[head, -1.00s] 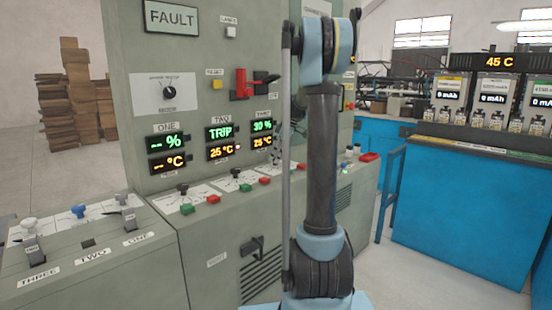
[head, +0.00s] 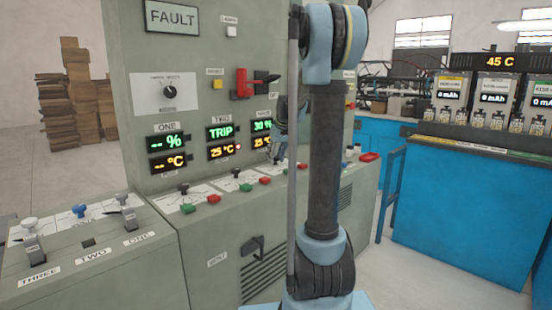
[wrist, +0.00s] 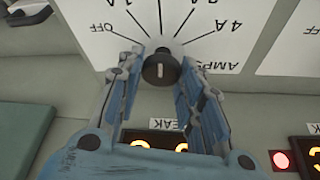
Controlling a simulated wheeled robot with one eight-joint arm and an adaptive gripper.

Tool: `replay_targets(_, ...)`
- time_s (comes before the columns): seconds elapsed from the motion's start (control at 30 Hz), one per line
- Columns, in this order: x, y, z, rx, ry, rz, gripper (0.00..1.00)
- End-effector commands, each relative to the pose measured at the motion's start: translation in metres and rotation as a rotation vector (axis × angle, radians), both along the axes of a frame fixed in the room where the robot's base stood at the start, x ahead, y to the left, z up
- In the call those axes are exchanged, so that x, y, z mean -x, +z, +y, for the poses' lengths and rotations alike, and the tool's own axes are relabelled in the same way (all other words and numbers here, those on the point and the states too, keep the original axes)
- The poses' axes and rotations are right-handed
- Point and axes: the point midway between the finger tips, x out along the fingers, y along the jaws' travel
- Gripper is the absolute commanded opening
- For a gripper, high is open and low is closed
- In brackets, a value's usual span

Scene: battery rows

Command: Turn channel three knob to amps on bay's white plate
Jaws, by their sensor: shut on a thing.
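In the wrist view a round black knob (wrist: 160,70) with a short white mark stands on a white plate (wrist: 190,20). The plate has radiating lines and the labels OFF, 1A, 4A and AMPS; others are cut off. The knob's mark runs roughly up and down in the picture. My gripper (wrist: 162,66) is shut on this knob, one blue finger on each side. In the head view my gripper (head: 276,150) reaches down to the third white plate of the grey bay, partly behind my arm. The knob is hard to make out there.
Other knobs (head: 235,173) and red and green buttons (head: 265,181) line the bay's ledge. A red lever (head: 241,82) sticks out above the displays. In the wrist view another white plate (wrist: 292,45) lies to the right, and displays (wrist: 158,145) lie below.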

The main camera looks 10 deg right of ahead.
Motion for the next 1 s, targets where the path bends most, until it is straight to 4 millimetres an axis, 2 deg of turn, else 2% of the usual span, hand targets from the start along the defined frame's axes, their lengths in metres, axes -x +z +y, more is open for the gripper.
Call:
replay_targets(0.5, -0.0009, 0.0008, 0.0023, 0.001, -0.392, -0.004, 0.10)
replay_targets(1.0, -0.0004, 0.0004, 0.0032, 0.000, -0.501, -0.001, 0.10)
